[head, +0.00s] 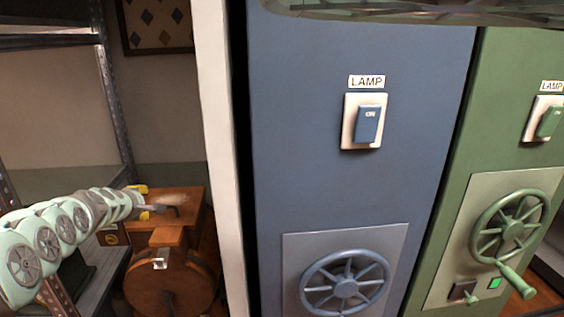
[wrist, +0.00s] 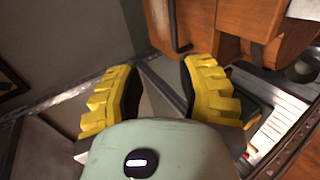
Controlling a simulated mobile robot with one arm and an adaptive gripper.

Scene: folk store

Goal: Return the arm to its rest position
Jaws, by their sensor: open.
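My gripper (wrist: 158,82) is open in the wrist view, with its two yellow ribbed fingers spread and nothing between them. In the head view my gripper (head: 139,207) is at the lower left, at the end of my pale green arm, which stretches from the left edge. It points at a brown wooden device (head: 165,275) with a round body and a dark metal bar. In the head view it overlaps the device's left side; I cannot tell whether they touch. The wooden device also shows at the top of the wrist view (wrist: 198,25).
A blue panel (head: 340,190) with a lamp switch (head: 367,124) and a handwheel (head: 346,285) stands in the middle. A green panel (head: 460,170) with another handwheel (head: 509,226) is at right. A metal shelf frame (head: 115,95) rises behind my arm. A pale post (head: 217,150) separates the areas.

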